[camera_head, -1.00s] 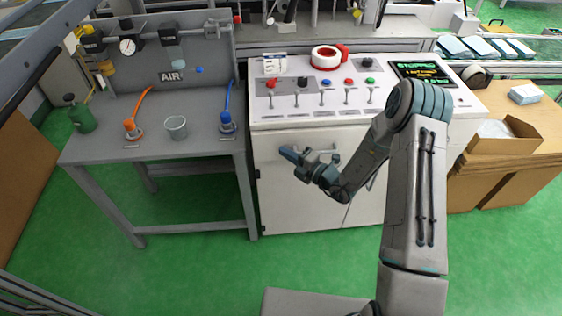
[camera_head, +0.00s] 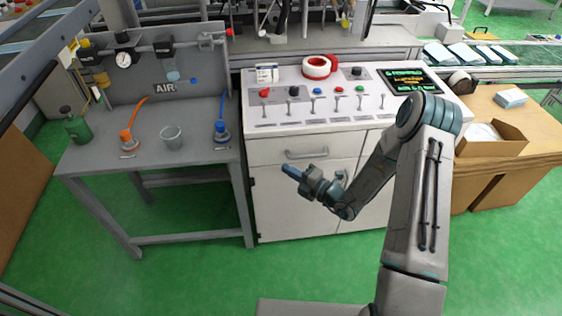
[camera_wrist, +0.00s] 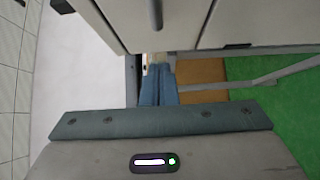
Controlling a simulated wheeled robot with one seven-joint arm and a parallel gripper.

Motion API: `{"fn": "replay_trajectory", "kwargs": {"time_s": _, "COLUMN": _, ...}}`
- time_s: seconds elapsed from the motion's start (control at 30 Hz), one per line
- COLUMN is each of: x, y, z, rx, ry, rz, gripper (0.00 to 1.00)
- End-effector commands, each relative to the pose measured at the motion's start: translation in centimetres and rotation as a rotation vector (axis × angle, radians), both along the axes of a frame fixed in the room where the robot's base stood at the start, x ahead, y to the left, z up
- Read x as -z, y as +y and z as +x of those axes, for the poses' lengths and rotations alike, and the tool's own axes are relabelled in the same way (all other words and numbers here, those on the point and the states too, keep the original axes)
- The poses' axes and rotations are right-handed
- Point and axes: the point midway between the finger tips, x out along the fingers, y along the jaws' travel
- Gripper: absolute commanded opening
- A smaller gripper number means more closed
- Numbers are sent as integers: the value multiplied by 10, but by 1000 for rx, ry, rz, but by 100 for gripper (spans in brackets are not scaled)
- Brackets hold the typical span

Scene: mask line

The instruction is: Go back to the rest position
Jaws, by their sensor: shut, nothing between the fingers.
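My gripper (camera_head: 292,172) hangs in front of the white control cabinet (camera_head: 278,208), below its top panel and near the drawer handle (camera_head: 306,153). Its blue fingers are together with nothing between them. In the wrist view the shut fingers (camera_wrist: 158,86) point towards the cabinet front, and whether they touch it cannot be told. My arm is bent, with its elbow raised in front of the right part of the cabinet.
The control panel carries several switches (camera_head: 313,104), a red-and-white tape roll (camera_head: 316,68) and a lit screen (camera_head: 409,80). A grey table (camera_head: 100,158) with a cup (camera_head: 172,137) stands left. A cardboard box (camera_head: 492,146) is right. Green floor (camera_head: 190,270) is clear in front.

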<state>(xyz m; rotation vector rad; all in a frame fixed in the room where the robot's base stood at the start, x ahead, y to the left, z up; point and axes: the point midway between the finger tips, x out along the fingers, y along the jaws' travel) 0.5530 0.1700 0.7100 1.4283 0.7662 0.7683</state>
Motion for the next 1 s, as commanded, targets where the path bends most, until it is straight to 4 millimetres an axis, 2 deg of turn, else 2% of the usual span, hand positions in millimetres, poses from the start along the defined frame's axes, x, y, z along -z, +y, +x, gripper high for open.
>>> {"fn": "replay_trajectory", "kwargs": {"time_s": 0.1, "x": 2, "y": -20, "z": -16, "rx": -4, "ry": 4, "rz": 1, "gripper": 0}}
{"fn": "replay_trajectory", "kwargs": {"time_s": 0.33, "x": 2, "y": -46, "z": -37, "rx": -13, "ry": 3, "rz": 1, "gripper": 0}}
{"fn": "replay_trajectory", "kwargs": {"time_s": 0.5, "x": 2, "y": -53, "z": -42, "rx": -13, "ry": 3, "rz": 1, "gripper": 0}}
{"fn": "replay_trajectory", "kwargs": {"time_s": 0.73, "x": -2, "y": -54, "z": -43, "rx": -23, "ry": -10, "rz": -9, "gripper": 0}}
{"fn": "replay_trajectory", "kwargs": {"time_s": 0.87, "x": -25, "y": -46, "z": -51, "rx": -107, "ry": -102, "rz": -76, "gripper": 0}}
{"fn": "replay_trajectory", "kwargs": {"time_s": 1.0, "x": -66, "y": -31, "z": -74, "rx": -289, "ry": -306, "rz": -220, "gripper": 0}}
